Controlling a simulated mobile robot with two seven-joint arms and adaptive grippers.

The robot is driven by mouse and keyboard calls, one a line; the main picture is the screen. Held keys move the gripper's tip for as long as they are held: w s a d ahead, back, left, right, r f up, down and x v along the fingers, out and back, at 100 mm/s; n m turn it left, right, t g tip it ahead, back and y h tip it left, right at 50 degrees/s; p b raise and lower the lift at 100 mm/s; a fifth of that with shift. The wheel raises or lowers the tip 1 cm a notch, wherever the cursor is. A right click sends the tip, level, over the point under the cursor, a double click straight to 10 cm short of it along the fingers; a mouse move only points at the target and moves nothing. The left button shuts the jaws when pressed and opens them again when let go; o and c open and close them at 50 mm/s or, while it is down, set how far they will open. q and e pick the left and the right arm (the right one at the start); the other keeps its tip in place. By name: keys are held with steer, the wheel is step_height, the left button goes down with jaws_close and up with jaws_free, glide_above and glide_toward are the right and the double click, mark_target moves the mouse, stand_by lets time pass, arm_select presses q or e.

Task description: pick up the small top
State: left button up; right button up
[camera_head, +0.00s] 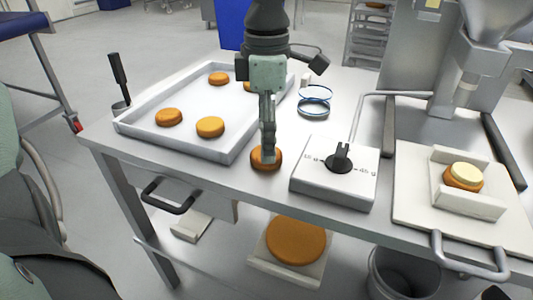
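A small brown round (257,160), which looks like the small top, lies on the metal table in front of the tray. My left gripper (268,155) comes down from above, its fingers pointing down over this round and hiding its middle. The fingers are seen nearly edge-on, so I cannot tell whether they are open or shut on it. The round appears to rest on the table. My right gripper cannot be made out. A brown round (463,184) with a pale yellow disc (467,172) on it sits in a white holder (470,206) at right.
A white tray (182,143) with several brown rounds stands left of the gripper. A white scale-like box (335,185) with a black knob is close on the right. Blue-rimmed rings (314,105) lie behind it. A larger brown round (296,240) is below the table edge.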

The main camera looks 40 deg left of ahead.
arm_select(q)
steer(key=shift+d+f, duration=0.1)
steer(key=shift+f, duration=1.4)
steer(key=shift+c, duration=0.5)
steer(key=c, duration=0.8)
steer(key=shift+r, duration=0.1)
